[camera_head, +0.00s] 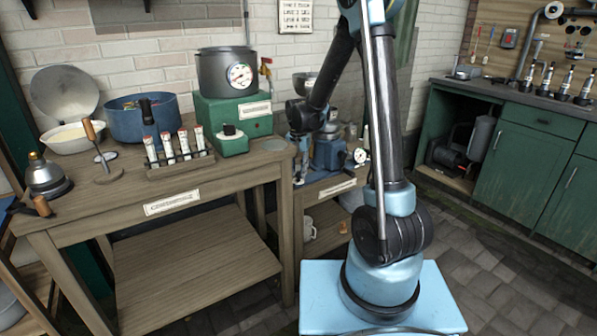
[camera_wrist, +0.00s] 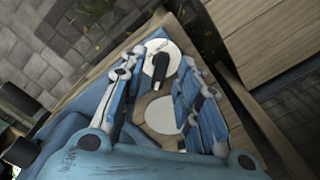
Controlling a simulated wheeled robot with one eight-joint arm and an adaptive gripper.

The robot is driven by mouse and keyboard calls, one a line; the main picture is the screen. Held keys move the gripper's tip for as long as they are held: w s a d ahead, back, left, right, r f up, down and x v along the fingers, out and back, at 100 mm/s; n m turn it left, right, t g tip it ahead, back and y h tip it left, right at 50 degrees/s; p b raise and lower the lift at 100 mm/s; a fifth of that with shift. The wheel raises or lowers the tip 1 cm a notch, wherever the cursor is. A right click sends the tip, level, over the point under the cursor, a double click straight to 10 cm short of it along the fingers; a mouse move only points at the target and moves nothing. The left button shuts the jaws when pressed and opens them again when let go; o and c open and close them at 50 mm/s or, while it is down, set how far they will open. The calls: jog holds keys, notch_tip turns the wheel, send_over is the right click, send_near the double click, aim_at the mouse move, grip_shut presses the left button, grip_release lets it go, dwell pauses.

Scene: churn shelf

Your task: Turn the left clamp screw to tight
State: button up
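My gripper (camera_wrist: 163,57) shows in the wrist view with its two blue fingers spread apart and nothing clearly held. Between the fingertips is a dark bar-shaped handle (camera_wrist: 160,68) over a pale round disc (camera_wrist: 172,55); I cannot tell whether it is the left clamp screw or whether a finger touches it. In the head view my gripper (camera_head: 300,168) points down beside a blue machine (camera_head: 330,153) on the lower bench, at its left. No clamp screw can be made out in the head view, where my arm and gripper cover part of that area.
A second pale disc (camera_wrist: 163,115) lies between the fingers in the wrist view. A round gauge (camera_head: 360,156) sits right of the blue machine. The taller wooden bench (camera_head: 215,182) stands close on the left, with a test-tube rack (camera_head: 181,163) and green base (camera_head: 232,115).

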notch_tip(320, 180, up, 12)
dwell(0.9)
jog(key=o, duration=0.5)
jog(key=shift+o, duration=0.2)
jog(key=n, duration=1.8)
send_near(298, 172)
notch_tip(298, 172, down, 9)
jog(key=shift+r, duration=0.2)
